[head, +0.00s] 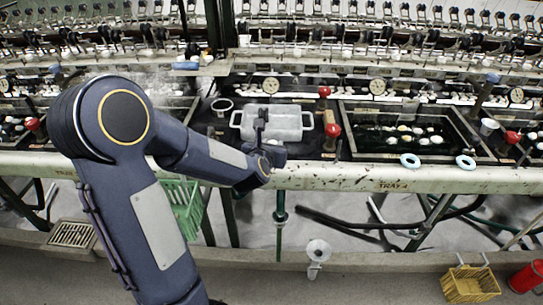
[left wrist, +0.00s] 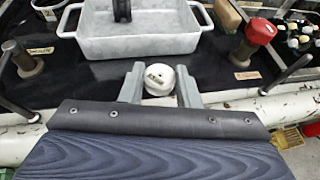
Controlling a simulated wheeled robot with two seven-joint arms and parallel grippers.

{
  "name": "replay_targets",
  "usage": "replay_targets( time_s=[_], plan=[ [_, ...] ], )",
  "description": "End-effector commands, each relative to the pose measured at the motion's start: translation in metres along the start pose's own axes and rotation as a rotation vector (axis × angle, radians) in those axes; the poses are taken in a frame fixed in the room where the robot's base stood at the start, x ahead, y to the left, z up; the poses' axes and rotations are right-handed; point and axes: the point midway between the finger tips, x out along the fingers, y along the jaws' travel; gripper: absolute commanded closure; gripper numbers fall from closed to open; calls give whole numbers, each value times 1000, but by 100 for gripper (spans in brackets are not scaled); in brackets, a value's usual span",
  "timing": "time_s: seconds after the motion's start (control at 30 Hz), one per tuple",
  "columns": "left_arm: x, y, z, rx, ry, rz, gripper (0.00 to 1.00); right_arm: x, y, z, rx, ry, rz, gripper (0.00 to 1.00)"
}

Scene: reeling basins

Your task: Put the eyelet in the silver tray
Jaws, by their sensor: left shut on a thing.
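The silver tray (head: 292,127) is a pale, two-handled rectangular dish on the dark bench top. It also shows at the top of the left wrist view (left wrist: 160,46). My left gripper (left wrist: 160,84) is shut on a small round white piece with a dark mark, which looks like the eyelet (left wrist: 160,77). The gripper is on the near side of the tray, and the eyelet appears in front of its near wall. In the head view my left gripper (head: 266,152) hides the eyelet. My right gripper is not in view.
A dark upright object (head: 262,118) stands in or over the tray. A red-knobbed post (left wrist: 252,42) and a brown block (head: 332,130) are to the tray's right. A basin with white cocoons (head: 405,132) is farther right.

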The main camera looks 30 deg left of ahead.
Motion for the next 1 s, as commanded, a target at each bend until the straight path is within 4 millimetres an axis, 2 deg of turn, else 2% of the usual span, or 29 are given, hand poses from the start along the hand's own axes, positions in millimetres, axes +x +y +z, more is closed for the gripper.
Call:
replay_targets(
  time_s=[0.17, 0.4, 0.9, 0.93, 1.0],
  plan=[
    [13, 3, -7, -1, 1, 1, 92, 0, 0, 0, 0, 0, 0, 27],
    [29, 4, -35, 0, 3, 0, 92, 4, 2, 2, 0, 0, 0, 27],
    [31, 4, -41, -1, -2, 0, 92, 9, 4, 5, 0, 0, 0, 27],
    [31, 4, -40, -1, -2, 0, 68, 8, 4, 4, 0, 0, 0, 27],
    [30, 4, -39, -1, -2, 0, 59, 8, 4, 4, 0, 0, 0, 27]
  ],
)
